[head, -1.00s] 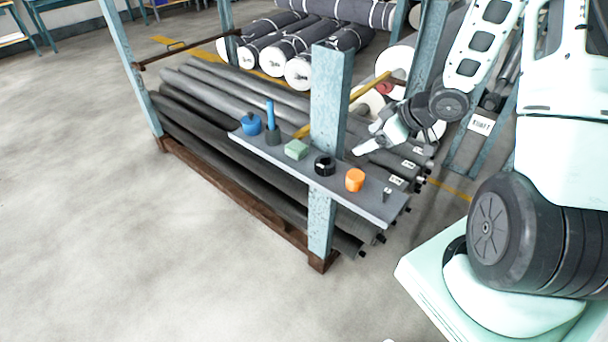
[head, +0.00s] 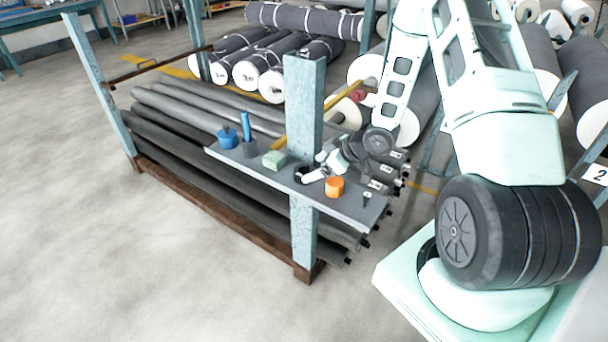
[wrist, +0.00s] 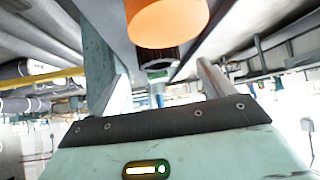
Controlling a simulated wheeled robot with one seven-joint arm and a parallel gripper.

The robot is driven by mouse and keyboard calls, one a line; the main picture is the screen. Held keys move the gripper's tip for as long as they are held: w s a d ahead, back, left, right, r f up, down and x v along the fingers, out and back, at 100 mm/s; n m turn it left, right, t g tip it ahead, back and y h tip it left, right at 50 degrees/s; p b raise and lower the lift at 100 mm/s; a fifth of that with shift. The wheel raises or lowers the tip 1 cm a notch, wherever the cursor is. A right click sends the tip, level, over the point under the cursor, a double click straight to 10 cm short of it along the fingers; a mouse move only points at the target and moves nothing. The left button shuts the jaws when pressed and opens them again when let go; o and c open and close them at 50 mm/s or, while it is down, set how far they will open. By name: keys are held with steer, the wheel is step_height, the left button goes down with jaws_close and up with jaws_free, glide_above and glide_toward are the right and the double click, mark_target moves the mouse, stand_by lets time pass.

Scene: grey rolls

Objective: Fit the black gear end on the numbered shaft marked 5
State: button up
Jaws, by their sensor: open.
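The black gear end (head: 300,175), a short dark ring, sits on the grey shelf (head: 352,208), left of the orange cylinder. My gripper (head: 314,174) is open, low over the shelf, with its fingertips close to the right side of the gear end. Contact cannot be told. In the wrist view the ridged gear end (wrist: 158,61) shows beyond the orange cylinder, ahead of my gripper. Dark rolls (head: 180,112) lie in the rack, with shaft ends and small white labels (head: 376,185) at the right. Their numbers are too small to read, so the shaft marked 5 cannot be picked out.
The orange cylinder (head: 334,188) stands right beside my gripper.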

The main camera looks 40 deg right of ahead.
mark_target(304, 170)
steer(key=shift+p+x, duration=0.55)
steer(key=shift+x, duration=2.1)
steer(key=shift+w+r, duration=0.2)
steer(key=c, duration=1.3)
